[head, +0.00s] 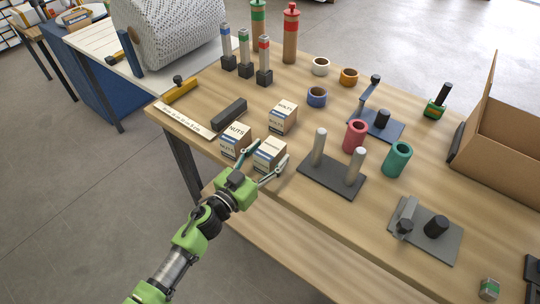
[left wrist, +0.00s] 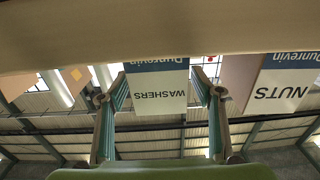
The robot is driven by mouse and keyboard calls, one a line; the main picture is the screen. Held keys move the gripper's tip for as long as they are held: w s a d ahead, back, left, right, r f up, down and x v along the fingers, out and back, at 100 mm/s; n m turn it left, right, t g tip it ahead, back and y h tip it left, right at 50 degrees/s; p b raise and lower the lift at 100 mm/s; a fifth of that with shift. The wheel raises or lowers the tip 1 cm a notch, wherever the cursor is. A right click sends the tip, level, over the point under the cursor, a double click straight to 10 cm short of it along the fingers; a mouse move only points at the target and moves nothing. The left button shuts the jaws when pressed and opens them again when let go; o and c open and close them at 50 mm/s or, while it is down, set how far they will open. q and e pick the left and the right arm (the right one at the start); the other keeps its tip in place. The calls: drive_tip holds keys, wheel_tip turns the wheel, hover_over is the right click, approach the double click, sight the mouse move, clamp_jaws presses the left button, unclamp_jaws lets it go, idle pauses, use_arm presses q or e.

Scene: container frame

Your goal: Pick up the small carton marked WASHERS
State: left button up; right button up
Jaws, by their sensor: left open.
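The small WASHERS carton (head: 270,152) stands on the wooden table near its front edge. Its white face with upside-down WASHERS lettering (left wrist: 158,98) shows in the left wrist view. My left gripper (head: 272,151) is open, with one finger on each side of this carton. In the left wrist view the left gripper's fingers (left wrist: 160,88) flank the carton with a visible gap on both sides, so it is not clamped. My right gripper is not in view.
The NUTS carton (head: 236,139) stands close to the left, also seen in the left wrist view (left wrist: 283,85). The BOLTS carton (head: 283,117) is behind. A dark plate with two pegs (head: 330,180) lies to the right. A dark block (head: 229,114) is at back left.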

use_arm(q)
drive_tip(key=shift+w+d, duration=0.4)
drive_tip(key=shift+w, duration=0.05)
drive_tip(key=shift+a, duration=0.1)
drive_tip(key=c, duration=1.5)
drive_tip(key=shift+o, duration=0.2)
drive_tip(key=shift+r, duration=0.1)
